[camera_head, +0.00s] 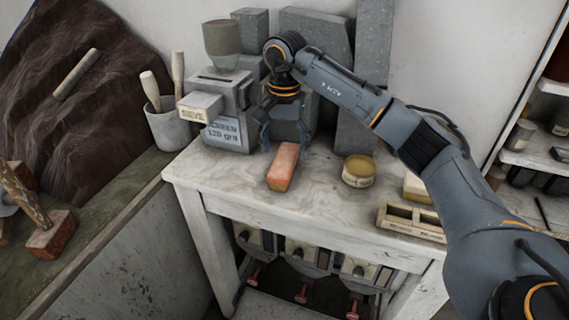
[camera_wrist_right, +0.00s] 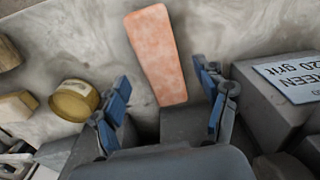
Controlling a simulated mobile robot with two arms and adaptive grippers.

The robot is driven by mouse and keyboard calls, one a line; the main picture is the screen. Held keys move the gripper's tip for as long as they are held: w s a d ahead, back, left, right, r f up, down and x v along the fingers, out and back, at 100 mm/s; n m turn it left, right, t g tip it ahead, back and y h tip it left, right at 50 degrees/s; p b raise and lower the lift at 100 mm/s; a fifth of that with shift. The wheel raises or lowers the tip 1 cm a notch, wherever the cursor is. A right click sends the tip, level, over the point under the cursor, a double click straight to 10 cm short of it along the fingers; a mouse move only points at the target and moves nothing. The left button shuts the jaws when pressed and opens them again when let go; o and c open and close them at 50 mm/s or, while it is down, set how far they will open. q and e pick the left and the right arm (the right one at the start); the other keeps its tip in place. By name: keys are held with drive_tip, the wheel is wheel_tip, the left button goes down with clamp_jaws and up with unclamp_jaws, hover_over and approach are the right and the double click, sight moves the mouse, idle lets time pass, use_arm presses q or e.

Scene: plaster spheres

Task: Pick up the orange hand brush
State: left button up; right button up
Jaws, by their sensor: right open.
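The orange hand brush (camera_head: 283,167) lies on the pale worktable, its long side running away from the front edge. In the right wrist view the brush (camera_wrist_right: 155,50) shows as a long orange block, its near end reaching toward the space between the fingers. My right gripper (camera_head: 284,136) is above the table just behind the brush, fingers pointing down. It is open and empty; in the right wrist view its two blue-padded fingers (camera_wrist_right: 164,96) stand wide apart. My left gripper is in neither view.
A grey machine with a sign (camera_head: 225,134) stands left of the gripper. Grey stone blocks (camera_head: 318,40) stand behind. A yellow round tin (camera_head: 358,170) and a wooden tray (camera_head: 411,221) are to the right. The table front around the brush is clear.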

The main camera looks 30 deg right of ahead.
sight(285, 158)
wheel_tip(285, 158, down, 4)
drive_tip(key=shift+w+d+f+p, duration=0.15)
drive_tip(key=shift+p, duration=0.45)
drive_tip(key=c, duration=1.3)
drive_tip(key=shift+c, duration=0.2)
drive_tip(key=shift+r+b, duration=0.55)
drive_tip(key=shift+r, duration=0.15)
drive_tip(key=shift+r+b, duration=0.45)
drive_tip(key=shift+r, duration=0.25)
drive_tip(key=s+r, duration=0.1)
drive_tip(key=r, duration=0.1)
drive_tip(key=s+a+r, duration=0.1)
drive_tip(key=s+r, duration=0.2)
drive_tip(key=r, duration=0.1)
drive_tip(key=shift+s+a+r+b, duration=0.15)
drive_tip(key=shift+a+r+b, duration=0.1)
drive_tip(key=shift+b, duration=0.1)
drive_tip(key=s+a+r+b, duration=0.1)
drive_tip(key=s+a+r, duration=0.2)
drive_tip(key=s, duration=0.6)
drive_tip(key=shift+a+r, duration=0.15)
drive_tip(key=shift+r, duration=0.25)
